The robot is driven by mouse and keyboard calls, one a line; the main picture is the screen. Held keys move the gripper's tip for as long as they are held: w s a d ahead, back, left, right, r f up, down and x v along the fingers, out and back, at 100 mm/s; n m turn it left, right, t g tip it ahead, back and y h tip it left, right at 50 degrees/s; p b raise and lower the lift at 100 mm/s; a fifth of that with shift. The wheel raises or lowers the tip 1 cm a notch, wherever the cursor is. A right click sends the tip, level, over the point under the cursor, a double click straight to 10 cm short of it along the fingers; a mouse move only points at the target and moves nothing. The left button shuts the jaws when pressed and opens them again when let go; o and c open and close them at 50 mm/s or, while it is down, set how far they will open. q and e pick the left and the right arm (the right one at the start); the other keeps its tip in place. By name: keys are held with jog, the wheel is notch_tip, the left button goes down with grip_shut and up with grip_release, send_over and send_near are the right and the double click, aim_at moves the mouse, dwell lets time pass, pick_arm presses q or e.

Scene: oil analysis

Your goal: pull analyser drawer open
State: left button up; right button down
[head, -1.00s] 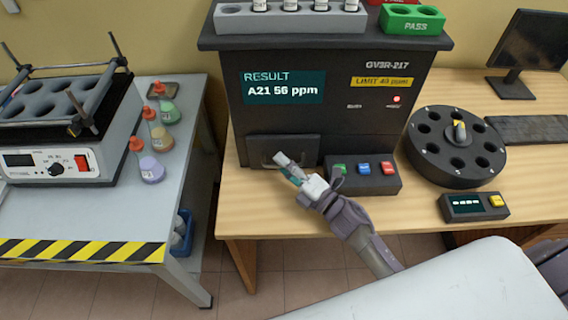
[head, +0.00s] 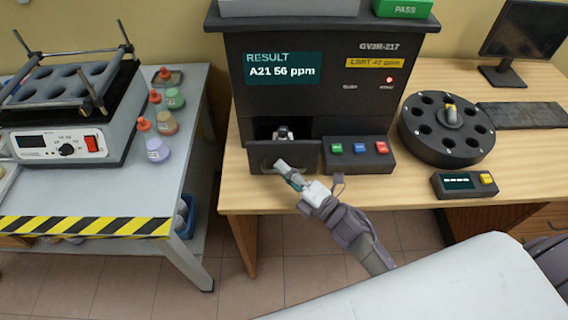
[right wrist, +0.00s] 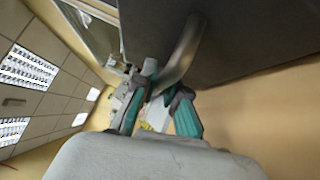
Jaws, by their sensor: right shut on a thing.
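The dark analyser (head: 300,110) stands on the wooden bench, its screen reading "RESULT A21 56 ppm". Its drawer (head: 300,152) is pulled partly out at the lower left of the front. A small vial with a dark cap (head: 283,133) stands in the opening behind the drawer front. My right gripper (head: 280,166) is at the drawer front, shut on the drawer handle (head: 262,166). The right wrist view shows the curved grey handle (right wrist: 182,55) between the gripper's fingers (right wrist: 160,108), against the dark drawer front. My left gripper is not in view.
A button box (head: 358,153) sits right of the drawer. A round black carousel (head: 446,130) and a small display unit (head: 464,184) are farther right. A grey table (head: 110,195) at left holds several small flasks. Floor shows between the tables.

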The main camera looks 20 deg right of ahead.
jog(key=s, duration=0.2)
jog(key=shift+s+a, duration=0.4)
jog(key=shift+s, duration=0.2)
jog(key=shift+s+a, duration=0.1)
jog(key=shift+s, duration=0.05)
jog(key=c, duration=1.3)
grip_release()
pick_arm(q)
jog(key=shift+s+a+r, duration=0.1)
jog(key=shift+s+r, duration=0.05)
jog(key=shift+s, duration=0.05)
pick_arm(e)
jog(key=shift+o, duration=0.5)
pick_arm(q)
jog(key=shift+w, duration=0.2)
pick_arm(e)
jog(key=v, duration=1.2)
